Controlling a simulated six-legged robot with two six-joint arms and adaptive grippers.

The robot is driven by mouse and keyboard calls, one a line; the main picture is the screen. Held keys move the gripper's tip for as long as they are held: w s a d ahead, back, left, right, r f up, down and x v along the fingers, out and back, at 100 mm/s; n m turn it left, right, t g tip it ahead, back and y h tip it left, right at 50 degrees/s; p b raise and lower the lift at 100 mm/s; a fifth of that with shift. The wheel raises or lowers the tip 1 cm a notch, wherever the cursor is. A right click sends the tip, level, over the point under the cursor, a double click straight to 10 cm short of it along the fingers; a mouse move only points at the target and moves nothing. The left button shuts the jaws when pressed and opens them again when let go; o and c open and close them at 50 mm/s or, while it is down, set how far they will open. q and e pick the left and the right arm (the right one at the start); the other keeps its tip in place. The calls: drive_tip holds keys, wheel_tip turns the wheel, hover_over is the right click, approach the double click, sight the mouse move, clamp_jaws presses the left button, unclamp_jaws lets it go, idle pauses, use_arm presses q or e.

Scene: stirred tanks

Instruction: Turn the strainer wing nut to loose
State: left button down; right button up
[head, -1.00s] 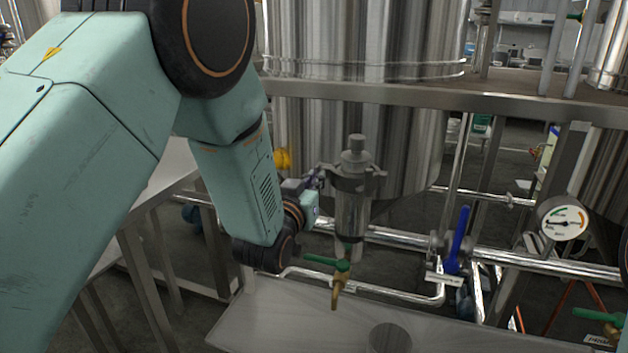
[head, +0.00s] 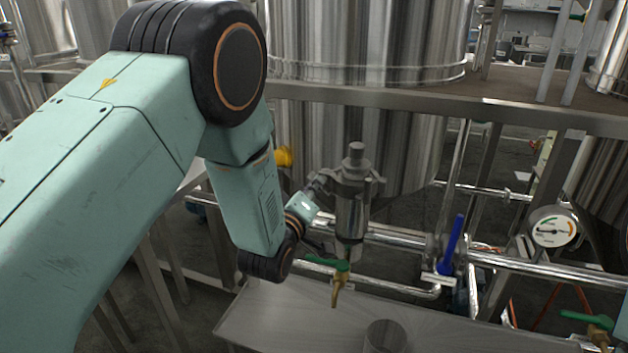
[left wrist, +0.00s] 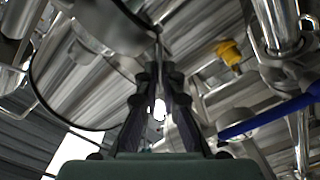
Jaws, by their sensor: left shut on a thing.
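The strainer (head: 350,215) is an upright steel cylinder with a clamp band and a round top knob, in the middle of the head view. My left gripper (head: 324,184) reaches the left side of its clamp from the left. In the left wrist view the dark fingers (left wrist: 158,72) come close together at their tips, shut on a thin part at the clamp, taken as the wing nut. The wing nut is mostly hidden by the fingers, so its angle cannot be read. My right gripper is out of view.
A green-handled brass tap (head: 338,283) is just below the strainer, over a steel tray (head: 270,318) with a cup (head: 385,336). A blue-handled valve (head: 453,245) and a gauge (head: 553,227) stand right. A steel beam (head: 450,104) and tank (head: 365,60) are behind.

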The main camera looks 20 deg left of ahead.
use_arm(q)
drive_tip(key=shift+f+n+p, duration=0.2)
drive_tip(key=shift+n+p, duration=1.5)
drive_tip(key=shift+n, duration=2)
drive_tip(key=c, duration=1.8)
unclamp_jaws()
drive_tip(key=s, duration=1.2)
drive_tip(key=shift+a, duration=0.25)
